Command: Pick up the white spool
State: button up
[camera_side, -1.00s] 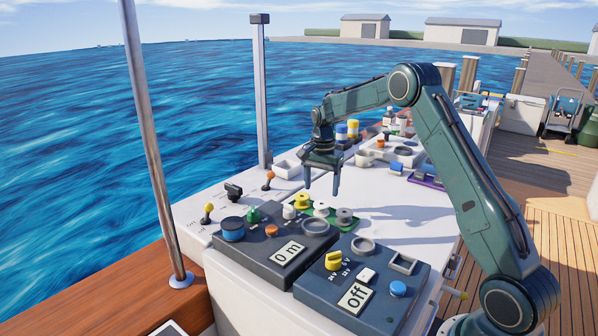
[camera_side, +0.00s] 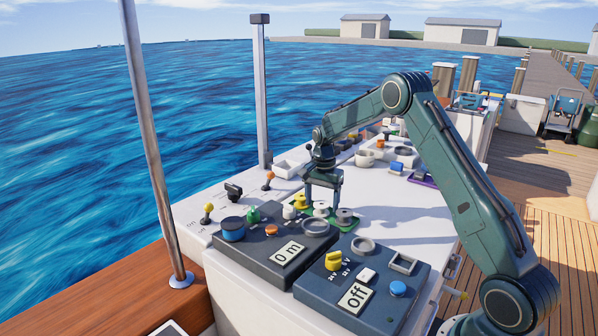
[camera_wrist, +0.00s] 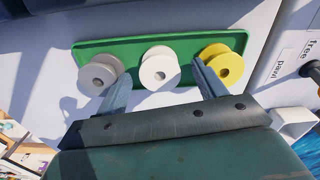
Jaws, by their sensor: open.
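The white spool (camera_wrist: 159,68) stands in the middle of a green tray (camera_wrist: 130,44) in the wrist view, between a grey spool (camera_wrist: 99,72) and a yellow spool (camera_wrist: 223,64). My gripper (camera_wrist: 160,72) is open, with one finger on each side of the white spool and a gap to it. The fingertips reach close to the grey and yellow spools; I cannot tell whether they touch them. In the side view my gripper (camera_side: 322,208) is low over the tray, and the white spool (camera_side: 321,209) shows between the fingers.
A dark console with a "0 m" display (camera_side: 288,253) and another with an "Off" display (camera_side: 355,297) stand in front of the tray. A grey ring (camera_side: 316,227) lies close by. White worktop (camera_side: 400,212) to the right of the tray is clear.

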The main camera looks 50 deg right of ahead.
aim_at(322, 204)
dwell(0.3)
jog(key=c, duration=1.1)
notch_tip(322, 204, up, 20)
jog(key=shift+r, duration=0.1)
dwell(0.6)
